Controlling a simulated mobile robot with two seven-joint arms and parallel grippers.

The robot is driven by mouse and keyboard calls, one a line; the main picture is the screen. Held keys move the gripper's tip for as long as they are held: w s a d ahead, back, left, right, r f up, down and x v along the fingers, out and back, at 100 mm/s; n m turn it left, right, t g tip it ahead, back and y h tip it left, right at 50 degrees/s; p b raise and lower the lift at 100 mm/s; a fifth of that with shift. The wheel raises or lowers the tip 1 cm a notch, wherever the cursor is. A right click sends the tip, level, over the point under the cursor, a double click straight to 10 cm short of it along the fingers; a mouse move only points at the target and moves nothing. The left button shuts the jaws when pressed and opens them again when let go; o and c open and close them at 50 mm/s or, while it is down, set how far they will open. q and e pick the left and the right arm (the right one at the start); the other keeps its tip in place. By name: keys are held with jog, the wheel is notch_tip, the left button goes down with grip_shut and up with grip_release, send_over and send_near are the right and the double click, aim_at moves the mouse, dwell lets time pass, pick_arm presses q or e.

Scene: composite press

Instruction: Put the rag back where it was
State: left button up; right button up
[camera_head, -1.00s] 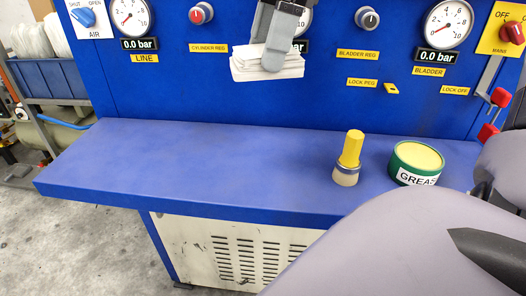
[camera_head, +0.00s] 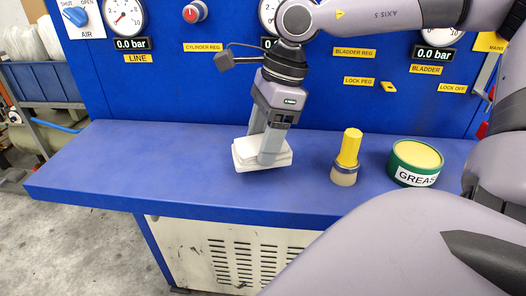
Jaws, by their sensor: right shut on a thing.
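The rag (camera_head: 243,158) is a folded white stack of cloth at the back middle of the blue shelf (camera_head: 130,165). My right gripper (camera_head: 268,157) points down from above and is shut on the rag, with one finger in front of it. The rag is at the shelf surface or just above it; I cannot tell whether it touches. It looks slightly tilted. My left gripper is not in view.
A yellow-topped jar (camera_head: 347,158) stands to the right of the rag, and a green grease tin (camera_head: 415,163) stands farther right. The blue panel (camera_head: 215,85) with gauges and knobs rises behind. The shelf's left part is clear.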

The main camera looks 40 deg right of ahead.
notch_tip(320, 180, down, 3)
jog(key=shift+r, duration=0.1)
jog(key=shift+f, duration=0.45)
jog(key=shift+c, duration=0.6)
jog(key=o, duration=1.4)
jog(key=shift+r, duration=0.1)
jog(key=v, duration=1.2)
jog(key=shift+p, duration=0.3)
